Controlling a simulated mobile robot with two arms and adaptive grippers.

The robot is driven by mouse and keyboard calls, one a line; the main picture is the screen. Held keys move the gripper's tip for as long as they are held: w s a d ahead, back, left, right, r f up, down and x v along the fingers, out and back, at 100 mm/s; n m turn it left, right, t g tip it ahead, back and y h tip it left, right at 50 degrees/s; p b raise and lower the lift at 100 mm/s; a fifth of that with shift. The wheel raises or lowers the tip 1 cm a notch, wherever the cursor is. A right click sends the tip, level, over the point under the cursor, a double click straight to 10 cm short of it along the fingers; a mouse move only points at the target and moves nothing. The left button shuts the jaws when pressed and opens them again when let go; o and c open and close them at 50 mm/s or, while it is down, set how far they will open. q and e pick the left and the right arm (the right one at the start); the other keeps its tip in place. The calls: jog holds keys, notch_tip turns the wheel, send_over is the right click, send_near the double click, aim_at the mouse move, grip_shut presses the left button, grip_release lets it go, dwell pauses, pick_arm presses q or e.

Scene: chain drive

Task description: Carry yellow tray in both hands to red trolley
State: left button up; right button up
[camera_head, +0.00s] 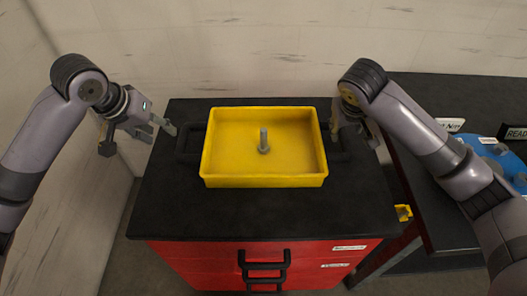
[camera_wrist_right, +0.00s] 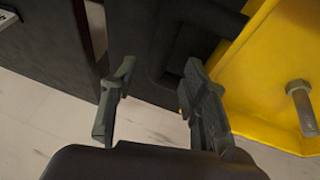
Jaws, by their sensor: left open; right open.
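The yellow tray (camera_head: 215,165) sits flat on the black top of the red drawer trolley (camera_head: 210,255). My left gripper (camera_head: 138,139) is open and empty, just left of the left handle. My right gripper (camera_head: 355,138) is open at the right handle and partly hides it. In the right wrist view its fingers (camera_wrist_right: 157,106) have nothing between them.
A dark table (camera_head: 430,95) adjoins on the right, with a blue object (camera_head: 492,152) and small labels on it. A small yellow item (camera_head: 403,213) is at the trolley's right side. A pale wall stands behind. The trolley top in front of the tray is clear.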

jog(key=shift+v, duration=2.25)
